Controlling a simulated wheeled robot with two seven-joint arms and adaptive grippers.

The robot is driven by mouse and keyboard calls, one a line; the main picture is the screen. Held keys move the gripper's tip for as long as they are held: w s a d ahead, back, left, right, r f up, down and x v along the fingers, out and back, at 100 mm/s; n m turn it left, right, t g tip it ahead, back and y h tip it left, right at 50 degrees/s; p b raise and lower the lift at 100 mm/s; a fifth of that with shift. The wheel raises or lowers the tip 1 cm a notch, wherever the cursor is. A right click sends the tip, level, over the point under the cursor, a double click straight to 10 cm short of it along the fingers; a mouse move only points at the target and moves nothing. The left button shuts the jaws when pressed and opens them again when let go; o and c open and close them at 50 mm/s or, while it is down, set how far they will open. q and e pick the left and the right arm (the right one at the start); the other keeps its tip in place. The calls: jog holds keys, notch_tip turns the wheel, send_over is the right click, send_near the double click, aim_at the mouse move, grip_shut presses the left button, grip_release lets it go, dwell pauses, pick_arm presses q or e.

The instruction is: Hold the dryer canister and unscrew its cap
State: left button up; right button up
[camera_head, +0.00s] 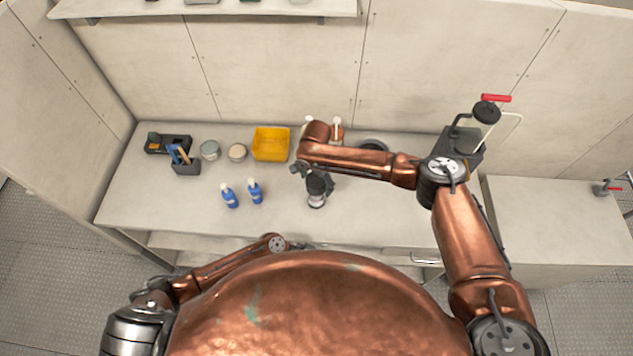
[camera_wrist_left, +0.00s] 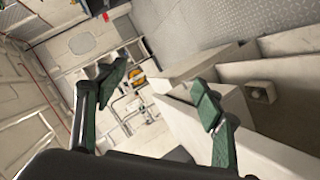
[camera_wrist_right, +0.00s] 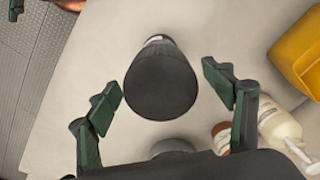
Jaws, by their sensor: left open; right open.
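The dryer canister (camera_head: 317,201) stands upright on the bench, with a dark cap and a paler lower part. In the right wrist view its broad black cap (camera_wrist_right: 162,85) lies between my open fingers, with clear gaps on both sides. My right gripper (camera_head: 314,174) is open at the canister's top, coming from the far side; it also shows in the right wrist view (camera_wrist_right: 162,88). My left gripper (camera_wrist_left: 160,88) is open and empty in the left wrist view, away from the canister. In the head view the left hand is not clearly seen.
Two blue bottles (camera_head: 229,196) stand left of the canister. Behind are a yellow bin (camera_head: 271,144), two jars (camera_head: 209,150) and a black tool tray (camera_head: 160,146). A white pump bottle (camera_wrist_right: 280,126) is beside my right gripper. The front bench strip is clear.

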aim_at(314, 197)
pick_arm(q)
jog(key=w+a+t, duration=0.1)
jog(key=w+a, duration=0.1)
jog(key=w, duration=0.2)
jog(key=w+a+m+t, duration=0.1)
jog(key=w+a, duration=0.1)
jog(key=w, duration=0.3)
jog(key=w+a+t, duration=0.1)
jog(key=w+a, duration=0.1)
jog(key=w, duration=0.2)
jog(key=shift+w+a+r+m, duration=0.2)
jog(key=shift+r+m, duration=0.1)
jog(key=shift+m, duration=0.1)
jog(key=w+a+t, duration=0.1)
jog(key=w+a, duration=0.3)
jog(key=w+a+r+m+t, duration=0.1)
jog(key=w+a, duration=0.3)
jog(key=w, duration=0.1)
jog(key=w+a+r+m+t+y, duration=0.1)
jog(key=w+a, duration=0.3)
jog(key=shift+w+a+r+t, duration=0.1)
jog(key=shift+w+a+t, duration=0.1)
jog(key=shift+a+t, duration=0.15)
jog(key=shift+w, duration=0.15)
jog(key=shift+w+d, duration=0.1)
jog(key=shift+d, duration=0.15)
jog(key=shift+x, duration=4.65)
jog(key=shift+c, duration=0.3)
jog(key=c, duration=0.9)
